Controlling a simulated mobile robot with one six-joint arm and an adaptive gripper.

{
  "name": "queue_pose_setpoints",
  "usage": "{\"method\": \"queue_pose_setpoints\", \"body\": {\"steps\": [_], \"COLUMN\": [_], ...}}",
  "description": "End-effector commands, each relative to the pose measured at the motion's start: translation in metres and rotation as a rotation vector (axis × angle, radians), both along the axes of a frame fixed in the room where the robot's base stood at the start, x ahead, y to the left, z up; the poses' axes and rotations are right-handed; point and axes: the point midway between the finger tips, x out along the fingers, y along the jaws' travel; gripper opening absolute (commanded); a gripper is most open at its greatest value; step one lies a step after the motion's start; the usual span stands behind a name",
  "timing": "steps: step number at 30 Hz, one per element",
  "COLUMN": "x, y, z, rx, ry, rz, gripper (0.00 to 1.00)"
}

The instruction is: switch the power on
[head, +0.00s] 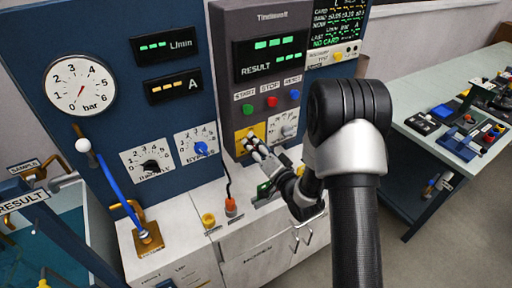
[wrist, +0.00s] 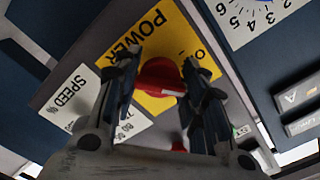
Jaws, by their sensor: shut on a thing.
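The yellow POWER plate (head: 241,137) is on the lower front of the grey Tindwell panel (head: 222,80). My gripper (head: 257,146) is at this plate, coming from the lower right. In the wrist view the yellow plate (wrist: 180,28) carries a red rotary switch (wrist: 162,77), with an "O" mark near it. My gripper's fingers (wrist: 161,70) stand on both sides of the red switch and are shut on it. Part of the plate and its other markings are hidden behind the fingers. The displays on the grey panel are lit.
A SPEED dial (head: 285,124) is just right of the POWER plate. Green, red and blue buttons (head: 271,102) sit above. A blue valve knob (head: 201,148) is on the blue panel to the left. A white cabinet top (head: 180,207) lies below.

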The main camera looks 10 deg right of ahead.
Motion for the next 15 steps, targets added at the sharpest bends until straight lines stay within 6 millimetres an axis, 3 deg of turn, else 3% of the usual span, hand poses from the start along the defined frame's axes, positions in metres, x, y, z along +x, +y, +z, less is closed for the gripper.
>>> {"method": "queue_pose_setpoints", "body": {"steps": [15], "x": [0.0002], "y": [0.0], "z": [0.0006], "rx": [0.433], "ry": [0.14], "rz": [0.001], "gripper": [0.15]}}
